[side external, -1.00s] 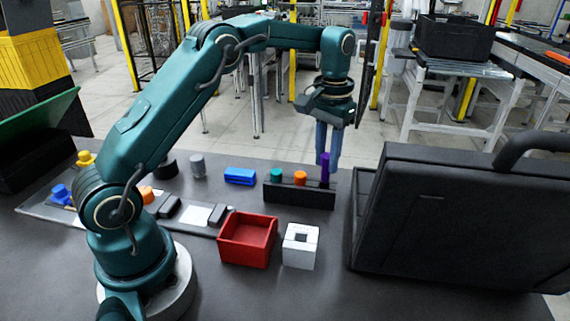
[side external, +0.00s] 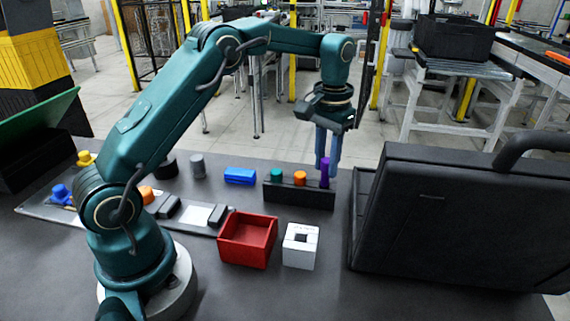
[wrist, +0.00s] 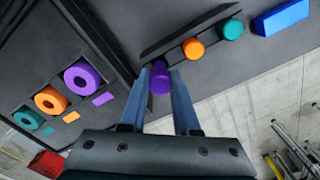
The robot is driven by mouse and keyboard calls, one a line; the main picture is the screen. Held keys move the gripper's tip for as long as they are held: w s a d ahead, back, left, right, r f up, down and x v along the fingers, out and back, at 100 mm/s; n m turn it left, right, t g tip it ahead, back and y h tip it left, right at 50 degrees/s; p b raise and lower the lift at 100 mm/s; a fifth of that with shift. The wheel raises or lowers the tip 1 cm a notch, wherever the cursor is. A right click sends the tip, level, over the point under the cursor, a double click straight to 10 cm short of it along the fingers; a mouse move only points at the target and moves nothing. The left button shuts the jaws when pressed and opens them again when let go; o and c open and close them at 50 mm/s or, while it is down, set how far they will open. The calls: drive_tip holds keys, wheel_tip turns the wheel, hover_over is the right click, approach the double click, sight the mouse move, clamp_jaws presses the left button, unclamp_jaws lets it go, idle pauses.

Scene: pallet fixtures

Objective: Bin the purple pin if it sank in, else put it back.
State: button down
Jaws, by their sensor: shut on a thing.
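The purple pin (side external: 325,172) stands upright at the right end of the black rack (side external: 300,195), its top well above the teal pin (side external: 276,175) and orange pin (side external: 300,177) in the same rack. My gripper (side external: 327,165) points down over it, its blue fingers on either side. In the wrist view the purple pin (wrist: 160,80) sits between the fingertips (wrist: 163,75), and my gripper is shut on it. The rack hides the pin's lower end. The red bin (side external: 232,252) stands open and looks empty in front of the rack.
A white block with a square hole (side external: 300,258) stands right of the bin. A large black case (side external: 450,220) is to the right; the wrist view shows purple (wrist: 82,77), orange and teal rings on a dark panel. A blue block (side external: 240,176) lies left of the rack.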

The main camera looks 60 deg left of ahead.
drive_tip(key=shift+f, duration=0.65)
idle(0.3)
drive_tip(key=c, duration=0.6)
unclamp_jaws()
drive_tip(key=shift+o, duration=0.2)
drive_tip(key=o, duration=0.4)
drive_tip(key=shift+r, duration=0.1)
drive_tip(key=shift+w+r, duration=0.1)
drive_tip(key=shift+r, duration=4.3)
